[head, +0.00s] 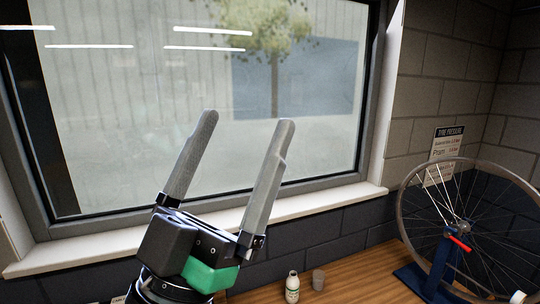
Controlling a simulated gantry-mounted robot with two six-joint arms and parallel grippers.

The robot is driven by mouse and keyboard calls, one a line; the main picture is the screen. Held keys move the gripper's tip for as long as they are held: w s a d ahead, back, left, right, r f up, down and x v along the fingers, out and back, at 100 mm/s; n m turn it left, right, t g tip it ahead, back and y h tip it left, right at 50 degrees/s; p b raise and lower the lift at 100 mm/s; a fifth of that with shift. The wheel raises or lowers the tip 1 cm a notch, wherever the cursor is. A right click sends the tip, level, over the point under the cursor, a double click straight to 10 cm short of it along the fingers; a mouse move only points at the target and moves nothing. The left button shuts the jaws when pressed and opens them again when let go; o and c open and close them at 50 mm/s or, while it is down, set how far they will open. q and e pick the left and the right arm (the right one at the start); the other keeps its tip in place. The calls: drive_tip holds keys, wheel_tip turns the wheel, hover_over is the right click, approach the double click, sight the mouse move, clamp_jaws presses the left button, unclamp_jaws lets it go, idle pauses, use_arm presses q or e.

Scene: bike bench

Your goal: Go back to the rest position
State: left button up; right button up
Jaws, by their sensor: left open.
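My left gripper (245,122) is large in the middle of the head view, in front of the window. Its two grey fingers point up and stand wide apart, with nothing between them. It is open and empty. My right gripper does not show in this view.
A wooden bench (358,276) runs along the wall below the window (330,100). A small white bottle (292,287) and a grey cup (318,280) stand on it. A bicycle wheel (402,222) sits in a blue stand (440,262) at the right. A tyre pressure sign (447,143) hangs behind it.

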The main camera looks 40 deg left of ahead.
use_arm(q)
drive_tip(key=d+h, duration=0.1)
drive_tip(key=h, duration=0.1)
drive_tip(key=d+m+h, duration=0.1)
drive_tip(key=h, duration=0.1)
drive_tip(key=d+g+h, duration=0.1)
drive_tip(key=d+h, duration=0.1)
drive_tip(key=shift+w+f+m, duration=0.25)
drive_tip(key=shift+f+m, duration=0.15)
drive_tip(key=shift+r, duration=0.1)
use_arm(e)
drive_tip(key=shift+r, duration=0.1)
